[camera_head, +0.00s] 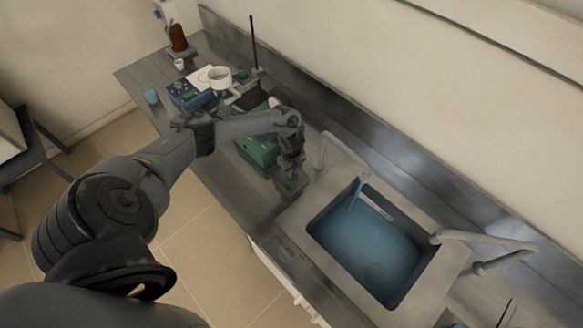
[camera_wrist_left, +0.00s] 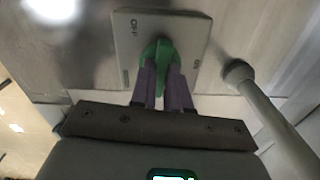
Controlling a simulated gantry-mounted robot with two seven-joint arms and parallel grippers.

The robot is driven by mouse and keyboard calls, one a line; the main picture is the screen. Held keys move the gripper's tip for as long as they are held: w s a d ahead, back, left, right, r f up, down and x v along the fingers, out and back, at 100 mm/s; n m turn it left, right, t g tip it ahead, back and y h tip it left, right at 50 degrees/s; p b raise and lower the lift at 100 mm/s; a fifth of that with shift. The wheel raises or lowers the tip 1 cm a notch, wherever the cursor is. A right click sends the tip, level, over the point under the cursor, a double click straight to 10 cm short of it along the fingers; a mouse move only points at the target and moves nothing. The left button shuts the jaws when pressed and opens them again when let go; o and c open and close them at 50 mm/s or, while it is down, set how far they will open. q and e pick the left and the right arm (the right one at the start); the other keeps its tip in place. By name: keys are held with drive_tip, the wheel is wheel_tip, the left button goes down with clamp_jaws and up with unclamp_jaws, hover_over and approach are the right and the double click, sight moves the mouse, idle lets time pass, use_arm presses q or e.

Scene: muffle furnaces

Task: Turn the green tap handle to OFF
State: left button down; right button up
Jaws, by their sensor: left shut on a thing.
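The green tap handle (camera_wrist_left: 161,48) shows in the left wrist view on a pale plate (camera_wrist_left: 188,28). The plate has dark lettering near its edges, and one word reads as OFF. My left gripper (camera_wrist_left: 164,78) is shut on the handle, with a purple finger on each side of it. In the head view my left gripper (camera_head: 291,186) is down at the counter, left of the sink (camera_head: 318,252); there the handle is hidden by it. A curved spout (camera_head: 338,146) stands at the sink, with a bluish streak below its end. My right gripper is not in view.
A green box (camera_head: 255,150) and a blue device (camera_head: 190,96) stand on the counter left of my gripper. A pale pipe (camera_wrist_left: 270,115) rises close to the plate. Another grey tap (camera_head: 485,238) is at the sink's right. A wall runs behind.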

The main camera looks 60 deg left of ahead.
use_arm(q)
drive_tip(key=shift+r+n+p, duration=0.15)
drive_tip(key=shift+n+p, duration=0.2)
drive_tip(key=shift+n, duration=0.35)
drive_tip(key=c, duration=1.1)
unclamp_jaws()
wheel_tip(320, 180, up, 11)
drive_tip(key=shift+f, duration=0.2)
drive_tip(key=shift+s, duration=0.1)
